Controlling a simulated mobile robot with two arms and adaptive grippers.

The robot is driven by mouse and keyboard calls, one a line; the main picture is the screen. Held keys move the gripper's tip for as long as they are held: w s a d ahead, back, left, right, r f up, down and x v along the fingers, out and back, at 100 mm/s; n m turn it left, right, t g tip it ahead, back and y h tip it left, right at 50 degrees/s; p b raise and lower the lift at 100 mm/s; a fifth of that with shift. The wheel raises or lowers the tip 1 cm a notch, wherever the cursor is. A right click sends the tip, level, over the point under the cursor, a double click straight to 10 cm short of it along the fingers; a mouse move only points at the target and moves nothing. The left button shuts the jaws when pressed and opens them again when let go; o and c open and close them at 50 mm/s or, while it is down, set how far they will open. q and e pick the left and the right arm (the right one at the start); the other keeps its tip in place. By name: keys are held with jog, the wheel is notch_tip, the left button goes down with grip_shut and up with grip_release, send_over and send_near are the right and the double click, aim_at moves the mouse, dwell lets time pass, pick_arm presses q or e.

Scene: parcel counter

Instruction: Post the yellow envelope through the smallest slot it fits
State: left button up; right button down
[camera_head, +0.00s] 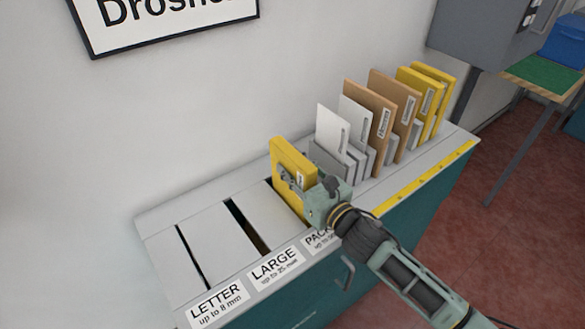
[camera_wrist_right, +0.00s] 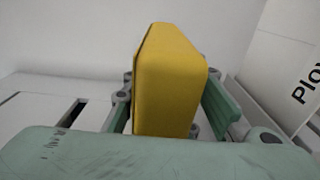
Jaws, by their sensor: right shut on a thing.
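The yellow envelope (camera_head: 290,158), thick and upright, is in my right gripper (camera_head: 297,182) in the head view. The gripper is shut on it, one finger on each broad side. In the right wrist view, the envelope (camera_wrist_right: 166,85) stands between the fingers (camera_wrist_right: 168,112). It is at the third slot (camera_head: 268,183), labelled PACK..., whose dark opening shows beside its far end. Whether its lower edge is inside the slot or just above it, I cannot tell. The LARGE slot (camera_head: 246,226) and the narrow LETTER slot (camera_head: 190,256) are to its left. My left gripper is not in view.
A rack on the counter to the right holds white envelopes (camera_head: 332,130), brown envelopes (camera_head: 370,115) and yellow envelopes (camera_head: 432,90). The counter top (camera_head: 160,235) around the left slots is clear. A grey cabinet (camera_head: 480,35) and a table (camera_head: 545,74) stand beyond.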

jog(key=c, duration=1.3)
grip_release()
jog(key=shift+c, duration=0.2)
jog(key=shift+f, duration=0.1)
jog(key=v, duration=1.2)
